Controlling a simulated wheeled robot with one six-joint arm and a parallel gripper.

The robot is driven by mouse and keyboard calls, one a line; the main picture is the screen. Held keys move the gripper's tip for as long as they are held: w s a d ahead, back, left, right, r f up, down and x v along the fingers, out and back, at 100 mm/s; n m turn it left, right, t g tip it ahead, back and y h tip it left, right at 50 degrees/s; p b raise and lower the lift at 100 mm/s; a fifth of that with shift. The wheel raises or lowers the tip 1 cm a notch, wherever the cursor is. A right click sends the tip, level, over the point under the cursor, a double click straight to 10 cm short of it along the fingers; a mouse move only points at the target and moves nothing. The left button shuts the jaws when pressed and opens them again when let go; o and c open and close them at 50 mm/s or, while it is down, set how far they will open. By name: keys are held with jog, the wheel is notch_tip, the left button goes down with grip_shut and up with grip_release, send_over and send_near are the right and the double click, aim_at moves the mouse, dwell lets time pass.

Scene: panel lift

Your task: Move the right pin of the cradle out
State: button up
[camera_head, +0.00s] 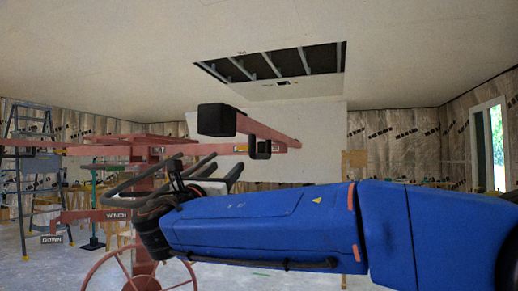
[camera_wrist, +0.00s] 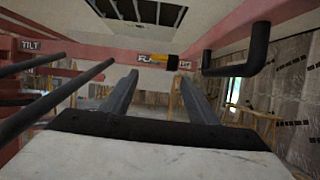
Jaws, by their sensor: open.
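The cradle's red arm (camera_head: 272,135) reaches across above my gripper, with a black block at its near end. A black bent pin (camera_head: 261,149) hangs from this arm; in the wrist view a black L-shaped pin (camera_wrist: 241,58) shows at the upper right, in front of a red bar. My gripper (camera_head: 221,167) is below and to the left of the pin in the head view. In the wrist view my gripper (camera_wrist: 157,86) has its two fingers spread apart with nothing between them. The pin is to the right of the fingers and apart from them.
The red lift mast (camera_head: 145,180) stands at left with a WINCH label and a wheel. Dark rods (camera_wrist: 62,95) cross close at the left of my wrist view, under a TILT label (camera_wrist: 30,44). A yellow label (camera_wrist: 152,58) lies beyond the fingers. The ceiling has an opening (camera_head: 275,63).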

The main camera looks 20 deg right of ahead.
aim_at(243, 149)
jog(key=x, duration=1.7)
jog(key=shift+w+r, duration=0.15)
jog(key=shift+r, duration=0.1)
jog(key=shift+c, duration=0.2)
grip_shut()
jog(key=s+a, duration=0.2)
jog(key=shift+s, duration=0.4)
